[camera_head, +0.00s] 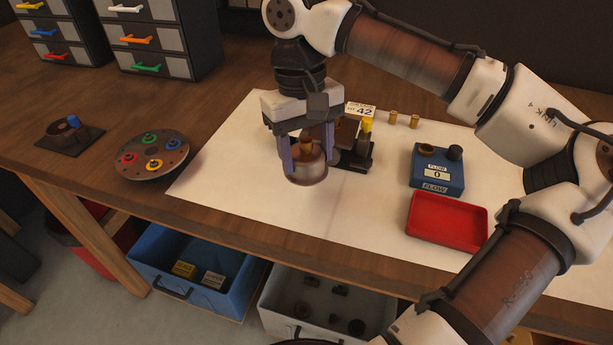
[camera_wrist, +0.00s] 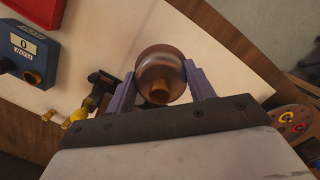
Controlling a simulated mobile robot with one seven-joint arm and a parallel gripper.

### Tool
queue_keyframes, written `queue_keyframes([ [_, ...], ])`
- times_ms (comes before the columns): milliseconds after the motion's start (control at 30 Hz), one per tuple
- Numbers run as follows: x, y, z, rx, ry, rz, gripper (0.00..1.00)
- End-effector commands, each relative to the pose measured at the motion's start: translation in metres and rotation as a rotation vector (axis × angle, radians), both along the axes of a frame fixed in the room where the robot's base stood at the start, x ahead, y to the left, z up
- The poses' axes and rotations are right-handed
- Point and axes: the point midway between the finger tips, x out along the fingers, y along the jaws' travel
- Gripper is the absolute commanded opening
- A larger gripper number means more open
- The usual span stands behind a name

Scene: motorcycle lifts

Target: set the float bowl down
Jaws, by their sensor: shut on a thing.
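The float bowl (camera_head: 308,172) is a round, brownish metal cup with a brass-coloured post in its middle. My gripper (camera_head: 304,160) is shut on it, with one purple finger on each side. In the wrist view the float bowl (camera_wrist: 160,75) sits between the two fingertips of my gripper (camera_wrist: 160,82). The bowl appears upright over the white mat (camera_head: 230,150), near its front-left part. I cannot tell whether its underside touches the mat.
A dark fixture with a yellow-topped post (camera_head: 366,130) stands close behind the bowl, by a card reading 42 (camera_head: 360,110). To the right are a blue flow box (camera_head: 437,172) and an empty red tray (camera_head: 447,222). A round disc with coloured knobs (camera_head: 152,157) lies left.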

Motion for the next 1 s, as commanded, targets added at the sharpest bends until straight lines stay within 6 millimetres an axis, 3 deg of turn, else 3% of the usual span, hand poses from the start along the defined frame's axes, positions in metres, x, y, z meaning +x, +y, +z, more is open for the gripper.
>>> queue_keyframes([
  [500, 0.000, 0.000, -0.060, 0.000, 0.000, 0.000, 0.29],
  [900, 0.000, 0.000, -0.066, 0.002, 0.001, 0.000, 0.29],
  [933, 0.000, 0.000, -0.065, 0.001, 0.000, 0.000, 0.56],
  [1000, 0.000, 0.000, -0.065, 0.001, 0.000, 0.000, 0.65],
])
